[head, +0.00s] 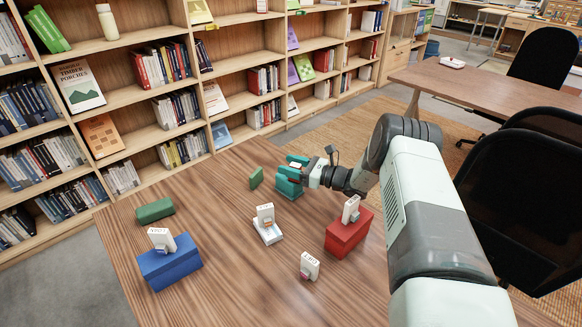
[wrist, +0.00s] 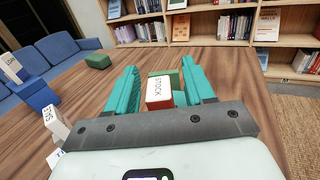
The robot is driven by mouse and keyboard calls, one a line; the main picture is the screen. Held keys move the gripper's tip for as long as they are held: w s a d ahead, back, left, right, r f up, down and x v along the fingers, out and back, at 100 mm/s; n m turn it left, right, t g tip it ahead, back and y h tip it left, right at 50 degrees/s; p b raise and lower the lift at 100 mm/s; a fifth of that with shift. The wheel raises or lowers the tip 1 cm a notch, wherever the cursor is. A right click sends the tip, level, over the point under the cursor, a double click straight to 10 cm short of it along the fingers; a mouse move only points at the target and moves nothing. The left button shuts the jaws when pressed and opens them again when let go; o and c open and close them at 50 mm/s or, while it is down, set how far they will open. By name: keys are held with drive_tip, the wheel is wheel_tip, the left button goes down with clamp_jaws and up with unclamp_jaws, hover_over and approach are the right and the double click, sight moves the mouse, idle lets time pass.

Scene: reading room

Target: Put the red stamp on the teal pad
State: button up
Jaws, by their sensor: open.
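A white stamp with a red edge, marked STOCK (wrist: 160,92), is between the teal fingers of my gripper (wrist: 163,88) in the wrist view, with a gap on each side. My gripper (head: 292,168) is open at the far side of the table in the head view. A teal block (head: 288,188) shows just below the fingers there, and a bit of teal (wrist: 180,98) shows beside the stamp in the wrist view. The stamp seems to be at the teal block, but the contact beneath it is hidden.
A blue block (head: 172,268) and a red block (head: 345,239) each bear a white stamp. Another stamp stands on a white pad (head: 268,235), and one stands near the front (head: 310,266). Green blocks lie left of my gripper, one small (head: 256,178), one longer (head: 155,211).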

drive_tip(key=v, duration=1.2)
drive_tip(key=shift+f, duration=0.1)
drive_tip(key=s+a+r+n+g+h, duration=0.2)
drive_tip(key=s+r+n, duration=0.2)
drive_tip(key=r, duration=0.4)
drive_tip(key=s+a+r+n+g+h, duration=0.2)
drive_tip(key=s+r+n+g, duration=0.15)
drive_tip(key=r, duration=0.45)
drive_tip(key=s+a+r+n+g+h, duration=0.2)
drive_tip(key=s+r+n, duration=0.3)
drive_tip(key=r, duration=0.3)
drive_tip(key=s+d+r+n+t+h, duration=0.2)
drive_tip(key=s+r+n+h, duration=0.1)
drive_tip(key=s, duration=0.5)
drive_tip(key=s+d+r+n+t+h, duration=0.2)
drive_tip(key=s+d+r+n+h, duration=0.1)
drive_tip(key=s, duration=0.6)
drive_tip(key=s+d+r+n+t+h, duration=0.2)
drive_tip(key=s+r+n+h, duration=0.2)
drive_tip(key=s, duration=0.4)
drive_tip(key=shift+s+d+r, duration=0.3)
drive_tip(key=shift+r, duration=0.35)
